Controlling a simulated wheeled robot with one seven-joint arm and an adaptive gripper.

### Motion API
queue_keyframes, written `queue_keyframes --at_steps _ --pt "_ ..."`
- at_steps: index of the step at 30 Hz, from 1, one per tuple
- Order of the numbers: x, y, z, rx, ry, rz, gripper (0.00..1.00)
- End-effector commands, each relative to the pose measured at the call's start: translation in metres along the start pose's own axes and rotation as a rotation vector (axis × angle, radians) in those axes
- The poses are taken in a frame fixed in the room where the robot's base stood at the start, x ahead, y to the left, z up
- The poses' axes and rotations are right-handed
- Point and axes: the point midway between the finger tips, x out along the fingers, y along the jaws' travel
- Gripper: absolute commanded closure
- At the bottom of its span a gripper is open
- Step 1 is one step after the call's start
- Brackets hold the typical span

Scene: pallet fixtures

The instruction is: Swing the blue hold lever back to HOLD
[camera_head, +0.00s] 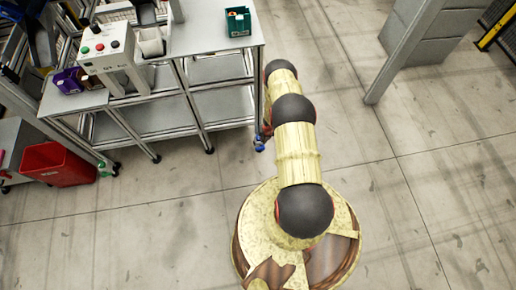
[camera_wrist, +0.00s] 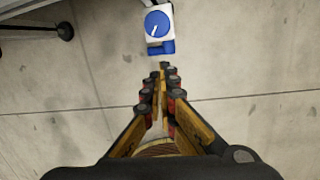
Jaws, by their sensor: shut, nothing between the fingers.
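A small white box with a round blue dial (camera_wrist: 158,22) is at the top middle of the wrist view. The dial has a white pointer line slanting down and left. A blue piece (camera_wrist: 161,47) sticks out of the box's near side; I cannot tell whether it is the lever. A small blue part (camera_head: 260,148) also shows beside the bench leg in the head view. My gripper (camera_wrist: 164,68) is shut and empty, its fingertips just below the blue piece in the picture, seemingly apart from it.
A metal bench (camera_head: 215,35) with lower shelves stands at the upper middle, bearing a green bin (camera_head: 238,22). A button box (camera_head: 106,48) and a purple bin (camera_head: 69,81) are at the left. A red bin (camera_head: 58,165) stands on the floor.

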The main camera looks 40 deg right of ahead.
Motion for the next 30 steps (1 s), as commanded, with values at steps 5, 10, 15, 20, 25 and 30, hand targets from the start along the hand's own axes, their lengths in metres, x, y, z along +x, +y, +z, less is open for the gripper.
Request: queue_keyframes --at_steps 5,10,15,20,25,30 --pt "0.002 0.004 0.001 -0.098 -0.005 0.015 1.00" --pt "0.016 0.004 0.000 -0.104 -0.004 0.014 1.00" --pt "0.044 0.004 0.000 -0.103 -0.003 0.014 1.00" --pt "0.072 0.004 0.000 -0.103 -0.004 0.013 1.00" --pt "0.100 0.005 0.000 -0.102 -0.003 0.013 1.00" --pt "0.122 0.005 0.001 -0.102 -0.004 0.013 1.00"
